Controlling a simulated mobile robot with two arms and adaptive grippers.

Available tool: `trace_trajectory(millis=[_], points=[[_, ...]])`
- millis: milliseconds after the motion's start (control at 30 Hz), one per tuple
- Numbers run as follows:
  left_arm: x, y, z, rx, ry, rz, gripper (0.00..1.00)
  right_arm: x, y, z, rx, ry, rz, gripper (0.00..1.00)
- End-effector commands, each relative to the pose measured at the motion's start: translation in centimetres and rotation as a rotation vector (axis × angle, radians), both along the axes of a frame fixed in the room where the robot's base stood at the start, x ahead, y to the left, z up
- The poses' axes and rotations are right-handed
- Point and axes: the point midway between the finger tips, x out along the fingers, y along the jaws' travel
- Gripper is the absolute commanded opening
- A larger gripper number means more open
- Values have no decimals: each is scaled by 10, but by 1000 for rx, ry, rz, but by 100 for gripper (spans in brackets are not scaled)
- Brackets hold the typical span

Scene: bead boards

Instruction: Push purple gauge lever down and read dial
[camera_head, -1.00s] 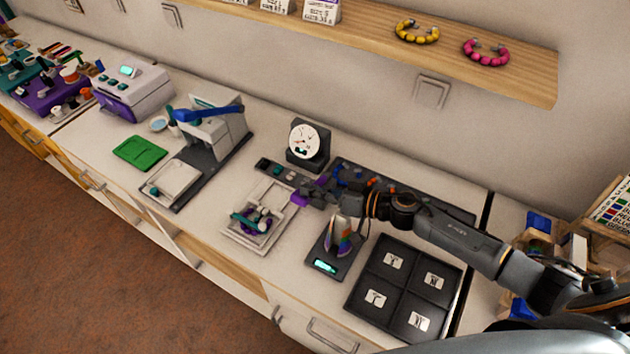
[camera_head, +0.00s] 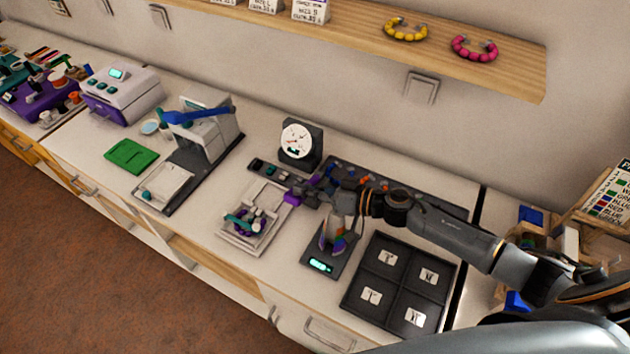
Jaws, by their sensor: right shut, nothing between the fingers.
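The gauge with its round white dial (camera_head: 297,140) stands upright in a dark housing at the back of the counter. Its dark base (camera_head: 266,170) runs out in front. The purple lever (camera_head: 292,198) shows at the tips of my right gripper (camera_head: 303,192). That gripper is shut with nothing between its fingers, and it is at or against the lever; I cannot tell whether they touch. The dial's needle and marks are too small to read. My left gripper is not in view.
A white tray with beads (camera_head: 240,237) lies left of my right gripper. A small scale (camera_head: 319,264) and a black compartment tray (camera_head: 372,317) are in front of my right arm. A blue-handled press (camera_head: 205,128) stands to the left, beside a green mat (camera_head: 131,156).

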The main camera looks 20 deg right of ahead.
Motion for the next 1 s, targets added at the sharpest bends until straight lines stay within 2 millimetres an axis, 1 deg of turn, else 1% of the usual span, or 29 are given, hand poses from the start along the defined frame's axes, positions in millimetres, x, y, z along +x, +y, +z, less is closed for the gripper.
trace_trajectory(millis=[167, 400, 433, 467, 733, 900, 1000], points=[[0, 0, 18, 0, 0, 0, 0, 2, -6, 16, -2, 1, -3, 0], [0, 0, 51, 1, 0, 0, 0, 4, -20, 45, -1, 1, -5, 0], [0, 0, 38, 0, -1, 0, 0, -3, -27, 35, -5, 4, -5, 0], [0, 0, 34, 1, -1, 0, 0, -7, -32, 35, -6, 2, -3, 0], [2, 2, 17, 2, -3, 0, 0, -42, -73, 47, -4, 4, -4, 0], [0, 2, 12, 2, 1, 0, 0, -54, -88, 54, -3, 2, -4, 0], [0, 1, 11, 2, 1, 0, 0, -57, -91, 57, -1, 1, -4, 0]])
